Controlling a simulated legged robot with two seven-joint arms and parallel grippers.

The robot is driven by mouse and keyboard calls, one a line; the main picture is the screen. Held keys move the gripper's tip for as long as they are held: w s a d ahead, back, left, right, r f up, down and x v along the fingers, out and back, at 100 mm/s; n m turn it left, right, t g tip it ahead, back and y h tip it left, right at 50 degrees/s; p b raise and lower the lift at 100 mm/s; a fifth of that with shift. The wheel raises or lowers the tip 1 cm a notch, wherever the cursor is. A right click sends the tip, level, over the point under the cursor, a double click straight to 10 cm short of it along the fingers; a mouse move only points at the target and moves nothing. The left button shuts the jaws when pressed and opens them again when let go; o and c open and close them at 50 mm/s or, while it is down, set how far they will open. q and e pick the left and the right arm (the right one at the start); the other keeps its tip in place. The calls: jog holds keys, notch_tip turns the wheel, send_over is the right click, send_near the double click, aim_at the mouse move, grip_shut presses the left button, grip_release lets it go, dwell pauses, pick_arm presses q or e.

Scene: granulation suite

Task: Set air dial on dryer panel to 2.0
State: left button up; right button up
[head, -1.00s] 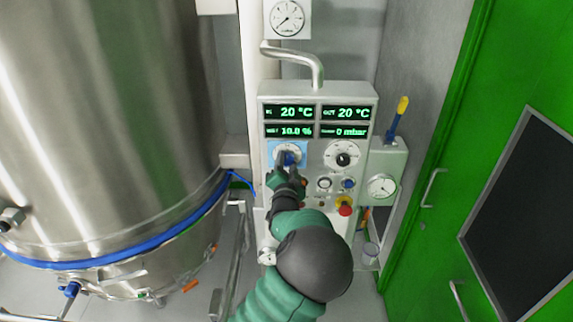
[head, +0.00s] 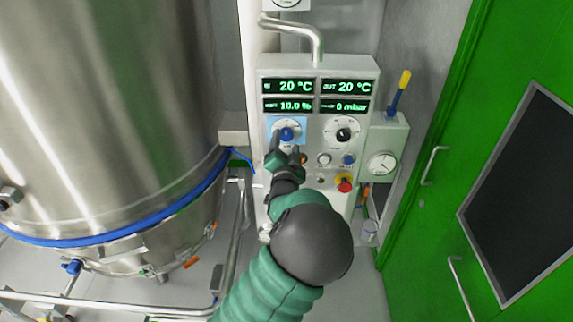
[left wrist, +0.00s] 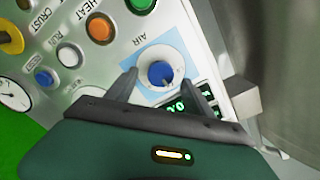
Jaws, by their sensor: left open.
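The air dial (head: 287,133) is a blue knob on a white round scale with a light blue backing, at the left of the dryer panel (head: 318,68). My left gripper (head: 287,153) is open just below the knob in the head view, with nothing between its fingers. In the left wrist view the blue knob (left wrist: 161,74) shows between and beyond the two spread fingers (left wrist: 165,88), under the upside-down label AIR. I cannot tell the dial's exact setting. My right gripper is not in view.
A second dial (head: 343,134) with a black knob is to the right. Buttons and a red emergency stop (head: 344,184) sit below it. A large steel vessel (head: 110,110) stands left. A green door (head: 500,60) is at the right.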

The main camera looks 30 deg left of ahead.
pick_arm(q)
jog(key=b+v, duration=0.1)
jog(key=v, duration=1.2)
jog(key=shift+s+d, duration=0.25)
jog(key=shift+s, duration=0.05)
jog(key=shift+f, duration=0.1)
